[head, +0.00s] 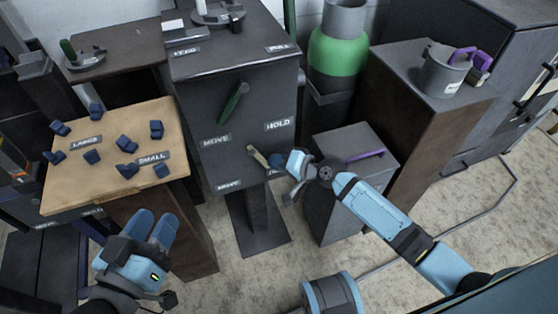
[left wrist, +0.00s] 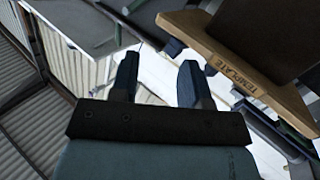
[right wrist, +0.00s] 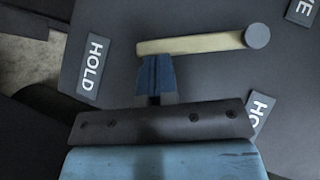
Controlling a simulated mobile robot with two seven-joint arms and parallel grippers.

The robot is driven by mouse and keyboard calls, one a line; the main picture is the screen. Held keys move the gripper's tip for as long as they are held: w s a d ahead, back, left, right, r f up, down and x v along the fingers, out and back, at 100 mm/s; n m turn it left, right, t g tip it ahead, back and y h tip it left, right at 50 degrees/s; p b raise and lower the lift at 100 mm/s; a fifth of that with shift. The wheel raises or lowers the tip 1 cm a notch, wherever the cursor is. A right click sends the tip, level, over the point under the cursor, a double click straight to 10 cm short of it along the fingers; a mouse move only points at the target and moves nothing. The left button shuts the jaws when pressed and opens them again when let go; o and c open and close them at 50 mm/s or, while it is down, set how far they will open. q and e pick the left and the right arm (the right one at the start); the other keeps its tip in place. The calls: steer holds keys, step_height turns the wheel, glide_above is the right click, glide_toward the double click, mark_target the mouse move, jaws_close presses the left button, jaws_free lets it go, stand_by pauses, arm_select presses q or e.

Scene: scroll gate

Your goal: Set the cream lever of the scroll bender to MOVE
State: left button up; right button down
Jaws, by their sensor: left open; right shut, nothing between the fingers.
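The scroll bender (head: 245,92) is a dark cabinet. Its cream lever (head: 259,157) sits low on the front face, slanting with its upper end to the left. In the right wrist view the lever (right wrist: 195,43) runs from a grey round pivot at right towards a HOLD label (right wrist: 90,65) at left, apart from it. My right gripper (head: 278,160) is shut and empty, its fingertips (right wrist: 155,62) at the lever's side near its free end; contact is unclear. A lower MOVE label (head: 228,184) is left below the lever. My left gripper (head: 155,228) is open and empty, away from the cabinet.
A green lever (head: 234,101) sits higher on the cabinet, between MOVE (head: 216,140) and HOLD (head: 278,125) labels. A wooden table (head: 95,185) with several blue pieces stands left. A grey box (head: 340,195) with a purple handle stands right, close to my right arm.

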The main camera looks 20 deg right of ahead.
steer(key=a+f, duration=0.2)
steer(key=a, duration=0.1)
steer(key=shift+p, duration=0.35)
steer(key=shift+a+f+p, duration=0.15)
steer(key=shift+a+p, duration=0.2)
steer(key=shift+a, duration=0.4)
steer(key=shift+a+f+p, duration=0.1)
steer(key=shift+a+p, duration=0.2)
steer(key=shift+a, duration=0.4)
steer(key=shift+s+a+p, duration=0.15)
steer(key=shift+a+p, duration=0.35)
steer(key=shift+a, duration=0.9)
arm_select(q)
steer(key=r+t, duration=0.1)
steer(key=r, duration=0.1)
steer(key=r+t, duration=0.1)
steer(key=r, duration=0.1)
steer(key=shift+a+r, duration=0.2)
steer(key=shift+r, duration=0.1)
steer(key=shift+f+n, duration=0.1)
steer(key=shift+n, duration=0.2)
arm_select(e)
steer(key=shift+a, duration=0.1)
arm_select(q)
steer(key=shift+w, duration=0.1)
